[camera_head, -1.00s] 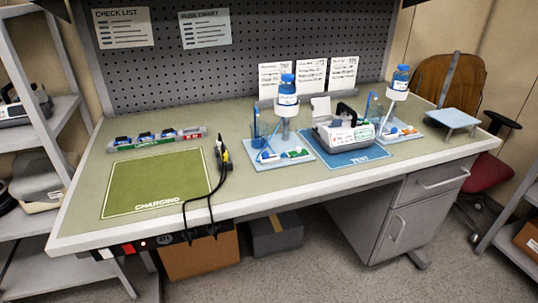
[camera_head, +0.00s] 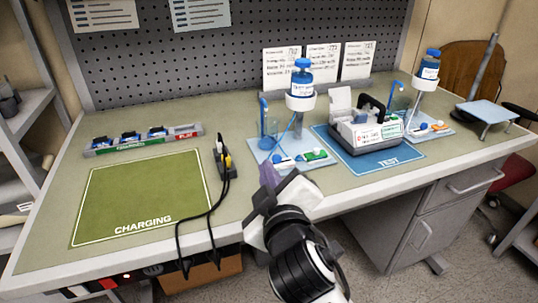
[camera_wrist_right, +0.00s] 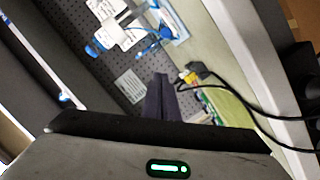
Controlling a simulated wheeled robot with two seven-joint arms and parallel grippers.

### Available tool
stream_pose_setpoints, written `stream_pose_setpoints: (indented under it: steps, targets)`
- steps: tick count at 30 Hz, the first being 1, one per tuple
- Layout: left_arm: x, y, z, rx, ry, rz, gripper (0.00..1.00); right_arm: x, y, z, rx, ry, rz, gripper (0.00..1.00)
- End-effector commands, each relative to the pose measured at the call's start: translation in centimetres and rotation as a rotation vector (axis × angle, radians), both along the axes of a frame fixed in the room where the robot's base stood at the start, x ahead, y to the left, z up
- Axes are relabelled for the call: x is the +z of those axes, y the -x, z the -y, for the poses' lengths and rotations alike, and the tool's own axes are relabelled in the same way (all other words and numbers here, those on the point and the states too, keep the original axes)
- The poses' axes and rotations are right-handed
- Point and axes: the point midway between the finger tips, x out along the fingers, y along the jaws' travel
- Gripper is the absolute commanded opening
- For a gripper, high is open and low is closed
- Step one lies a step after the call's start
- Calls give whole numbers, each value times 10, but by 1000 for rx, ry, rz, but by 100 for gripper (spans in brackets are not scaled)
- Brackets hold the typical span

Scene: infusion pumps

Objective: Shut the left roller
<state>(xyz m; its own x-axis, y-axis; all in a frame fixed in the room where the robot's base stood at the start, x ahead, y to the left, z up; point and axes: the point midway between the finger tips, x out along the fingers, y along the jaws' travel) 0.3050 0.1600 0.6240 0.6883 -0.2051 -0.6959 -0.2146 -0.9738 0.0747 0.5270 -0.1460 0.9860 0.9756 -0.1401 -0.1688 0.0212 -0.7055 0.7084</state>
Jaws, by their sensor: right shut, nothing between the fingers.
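The left stand shows in the head view with a blue-capped bottle (camera_head: 301,76) held upside up in a white ring. Its pale blue base (camera_head: 318,178) carries a blue-and-white piece (camera_head: 283,158) and a green-and-white piece (camera_head: 315,155); which one is the roller is too small to tell. Blue tubing (camera_head: 264,118) runs down to the base. My right gripper (camera_head: 268,176) is shut and empty, in front of the base's near left edge, apparently above the table. In the right wrist view its shut dark fingers (camera_wrist_right: 159,90) show, with the left stand's bottle (camera_wrist_right: 96,48) beyond. My left gripper is out of view.
A black cable holder (camera_head: 222,160) with hanging cables stands left of my gripper. The green CHARGING mat (camera_head: 140,195) is bare.

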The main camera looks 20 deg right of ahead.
Motion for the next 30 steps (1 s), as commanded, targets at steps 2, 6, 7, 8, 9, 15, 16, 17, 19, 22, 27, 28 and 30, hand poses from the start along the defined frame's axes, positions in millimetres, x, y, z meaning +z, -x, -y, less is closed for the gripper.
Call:
stream_pose_setpoints:
  steps: [2,6,7,8,9,15,16,17,19,22,27,28,30]
  targets:
    - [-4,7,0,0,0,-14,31,0,0,0,1,-1,-1,0]
    - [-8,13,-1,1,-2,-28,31,-1,-2,0,1,0,-1,0]
    - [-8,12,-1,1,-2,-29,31,-1,-4,0,1,0,-1,0]
    - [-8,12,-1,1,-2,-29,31,-2,-7,0,1,1,-1,0]
    - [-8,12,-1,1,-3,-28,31,-2,-11,1,1,2,-1,0]
    - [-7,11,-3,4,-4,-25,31,-8,-46,7,0,2,-1,0]
    - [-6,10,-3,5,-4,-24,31,-9,-53,8,0,2,-1,0]
    - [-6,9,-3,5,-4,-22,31,-10,-60,9,-1,2,0,0]
    - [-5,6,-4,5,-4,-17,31,-13,-75,11,0,2,-1,0]
    - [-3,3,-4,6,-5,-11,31,-16,-95,14,-1,1,-1,0]
    - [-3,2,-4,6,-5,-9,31,-36,-98,31,0,1,-5,0]
    - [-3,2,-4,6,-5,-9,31,-38,-99,33,0,1,-4,0]
    - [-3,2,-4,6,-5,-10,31,-42,-99,37,1,0,-4,0]
